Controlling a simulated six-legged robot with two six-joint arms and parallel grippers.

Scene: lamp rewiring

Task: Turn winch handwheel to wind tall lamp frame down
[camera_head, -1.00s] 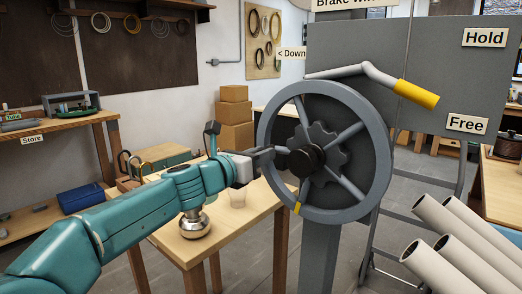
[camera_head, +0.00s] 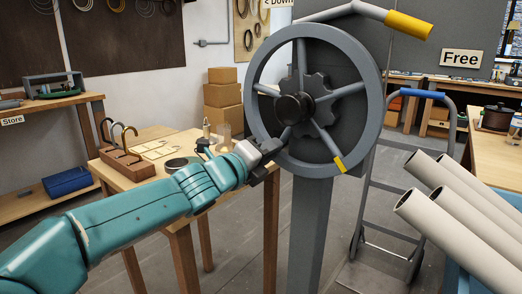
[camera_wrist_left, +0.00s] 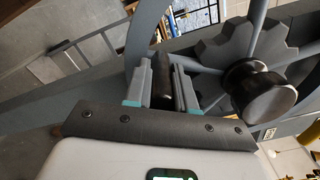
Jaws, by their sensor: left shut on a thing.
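The winch handwheel (camera_head: 377,100) is a grey spoked wheel on a grey post, with a dark hub knob (camera_head: 293,107). A yellow mark (camera_head: 340,164) sits on its rim at lower right. My left gripper (camera_head: 268,149) is at the wheel's lower left, shut on a dark part of it. In the left wrist view, this dark piece lies between the fingers (camera_wrist_left: 162,88), beside the hub knob (camera_wrist_left: 262,92). I cannot tell whether it is a handle or a spoke. No tall lamp frame can be made out. My right gripper is out of view.
A lever with a yellow grip (camera_head: 408,24) is above the wheel, near a "Free" sign (camera_head: 460,59). Several pale tubes (camera_head: 450,235) jut in at lower right, near a hand truck (camera_head: 423,94). A wooden table (camera_head: 150,172) stands behind my left arm.

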